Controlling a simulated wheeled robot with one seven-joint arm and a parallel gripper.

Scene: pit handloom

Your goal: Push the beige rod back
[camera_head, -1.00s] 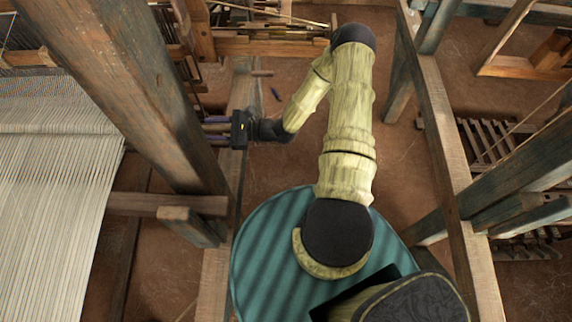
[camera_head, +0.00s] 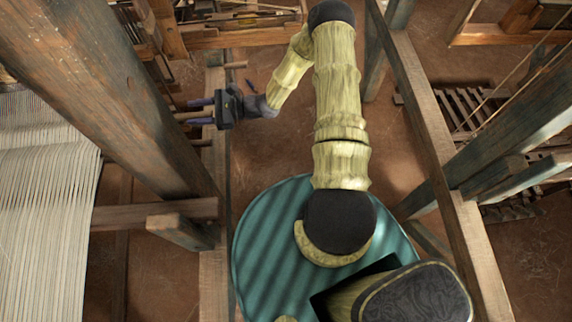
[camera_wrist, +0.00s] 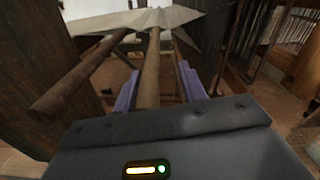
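In the head view, a beige rod (camera_head: 189,116) juts out sideways past the large wooden post. My gripper (camera_head: 200,111) is at this rod, with one purple finger on either side of it. In the wrist view, my gripper (camera_wrist: 157,92) has its purple fingers apart, and a rod (camera_wrist: 150,72) runs between them, with a gap visible on its right. The gripper looks open around the rod, not clamped on it. The rod's near end is hidden by the gripper body. Its far end runs under a pale sheet-like shape (camera_wrist: 135,19).
The large post (camera_head: 105,95) stands close left of my gripper. White warp threads (camera_head: 45,200) lie beyond it.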

